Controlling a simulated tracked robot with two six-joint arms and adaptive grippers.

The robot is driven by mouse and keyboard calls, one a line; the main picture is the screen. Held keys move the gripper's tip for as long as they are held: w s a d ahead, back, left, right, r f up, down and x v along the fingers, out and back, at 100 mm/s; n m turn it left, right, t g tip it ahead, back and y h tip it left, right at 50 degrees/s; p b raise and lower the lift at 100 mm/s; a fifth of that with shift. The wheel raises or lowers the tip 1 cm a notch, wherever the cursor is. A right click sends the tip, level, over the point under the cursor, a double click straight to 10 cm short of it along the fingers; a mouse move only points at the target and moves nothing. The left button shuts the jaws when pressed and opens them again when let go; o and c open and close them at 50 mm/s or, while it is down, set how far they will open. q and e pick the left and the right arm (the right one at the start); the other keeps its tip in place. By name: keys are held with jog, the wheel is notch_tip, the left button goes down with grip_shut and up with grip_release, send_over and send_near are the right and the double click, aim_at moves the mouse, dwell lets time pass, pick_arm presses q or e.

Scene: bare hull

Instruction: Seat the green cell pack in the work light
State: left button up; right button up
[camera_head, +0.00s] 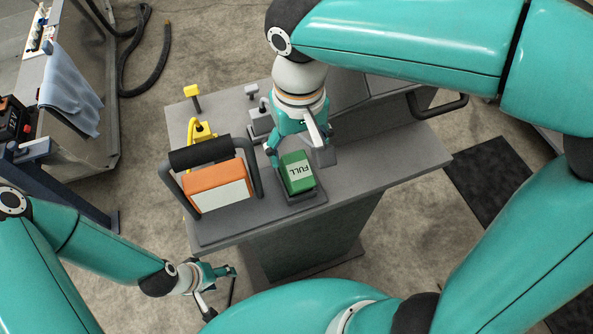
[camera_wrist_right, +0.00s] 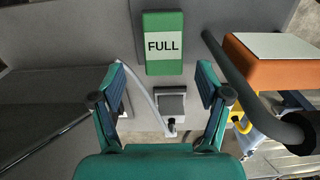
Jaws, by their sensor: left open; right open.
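The green cell pack (camera_head: 296,161) with a white FULL label sits in a dark grey tray (camera_head: 307,202) on the bench, and it also shows in the right wrist view (camera_wrist_right: 164,66). The work light (camera_head: 214,177) stands to its left, orange with a pale front panel and a dark frame with a black handle; part of it shows in the wrist view (camera_wrist_right: 262,70). My right gripper (camera_head: 298,157) is open and empty, just above the pack's far end; its fingers (camera_wrist_right: 161,82) are apart from the pack. My left gripper (camera_head: 222,284) is open and empty, low before the bench.
The grey bench (camera_head: 405,150) has free room on its right side. A grey block with a cable (camera_wrist_right: 171,104) stands behind the pack. A yellow fitting (camera_head: 200,131) is behind the light. A side counter with a blue cloth (camera_head: 70,97) is at left.

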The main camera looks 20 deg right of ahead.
aim_at(295, 160)
jog(key=f, duration=0.5)
jog(key=shift+a, duration=0.2)
jog(key=c, duration=1.3)
grip_shut()
jog(key=shift+r, duration=0.2)
